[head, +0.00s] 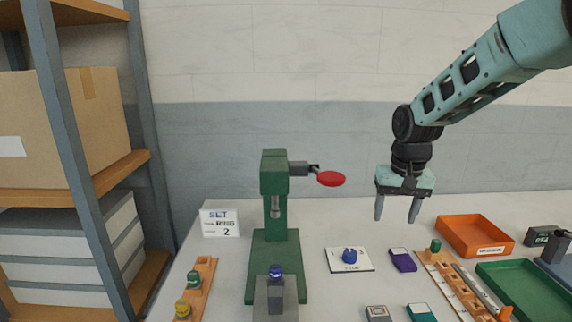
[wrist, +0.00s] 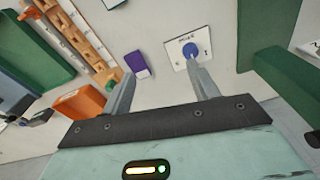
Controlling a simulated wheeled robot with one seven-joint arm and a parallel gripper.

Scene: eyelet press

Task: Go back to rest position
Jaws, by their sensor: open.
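My gripper (head: 397,210) hangs above the table in the head view, right of the green eyelet press (head: 267,200). Its two fingers are apart and nothing is between them. In the wrist view the open fingers (wrist: 158,95) stand over the table, and one fingertip overlaps the blue knob on a white card (wrist: 181,62) in the picture. The press has a red paddle (head: 331,178) at the end of its lever. A part with a blue top (head: 276,272) stands at the front of the press.
A white card with a blue knob (head: 336,265) and a purple block (head: 402,261) lie on the table. An orange tray (head: 472,248), a wooden rack (head: 440,271) and a green tray (head: 515,276) are at the right. A shelf (head: 65,120) stands left. Air around my gripper is clear.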

